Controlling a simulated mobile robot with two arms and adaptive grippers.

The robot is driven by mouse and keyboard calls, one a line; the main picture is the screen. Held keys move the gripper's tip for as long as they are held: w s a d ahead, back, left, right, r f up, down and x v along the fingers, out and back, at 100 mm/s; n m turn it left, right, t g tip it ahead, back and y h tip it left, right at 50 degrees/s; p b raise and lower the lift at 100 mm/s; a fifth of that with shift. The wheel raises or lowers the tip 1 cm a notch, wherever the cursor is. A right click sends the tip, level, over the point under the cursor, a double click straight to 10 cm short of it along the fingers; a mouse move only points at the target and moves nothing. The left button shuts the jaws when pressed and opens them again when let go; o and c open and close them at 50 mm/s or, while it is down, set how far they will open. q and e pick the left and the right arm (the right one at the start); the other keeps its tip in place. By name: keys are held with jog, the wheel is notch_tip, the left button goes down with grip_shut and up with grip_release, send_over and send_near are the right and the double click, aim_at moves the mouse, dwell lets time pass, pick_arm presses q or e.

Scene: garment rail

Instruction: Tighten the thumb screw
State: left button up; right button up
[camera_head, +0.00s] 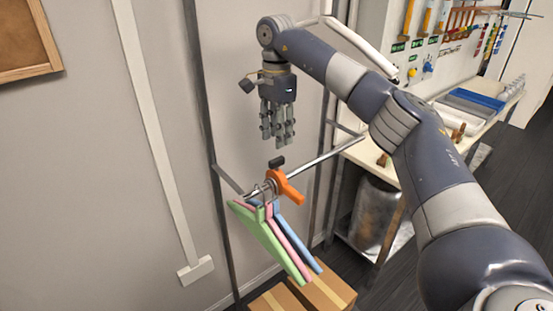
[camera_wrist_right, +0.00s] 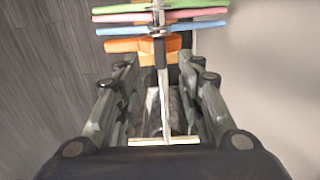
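An orange clamp (camera_head: 286,188) sits on the metal rail (camera_head: 325,157), just right of the hangers. A black thumb-screw knob (camera_head: 277,162) stands on its upper side. My right gripper (camera_head: 279,142) points down from above, its fingertips a short way above the knob and apart from it. In the right wrist view, the fingers (camera_wrist_right: 160,68) are spread open with nothing held. The orange clamp (camera_wrist_right: 120,46) lies just beyond the fingertips there, and the rail runs between the fingers in the picture. The knob is hard to make out in that view. My left gripper is out of view.
Green (camera_head: 265,240), pink (camera_head: 292,254) and blue (camera_head: 302,244) hangers hang at the left of the clamp. Cardboard boxes (camera_head: 325,288) stand below. A workbench with a blue tray (camera_head: 478,97) is at the right. A wall is behind the rail.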

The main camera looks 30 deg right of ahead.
aim_at(277, 159)
notch_tip(277, 159, down, 9)
jog(key=shift+r+p, duration=0.2)
jog(key=shift+p, duration=0.55)
grip_shut()
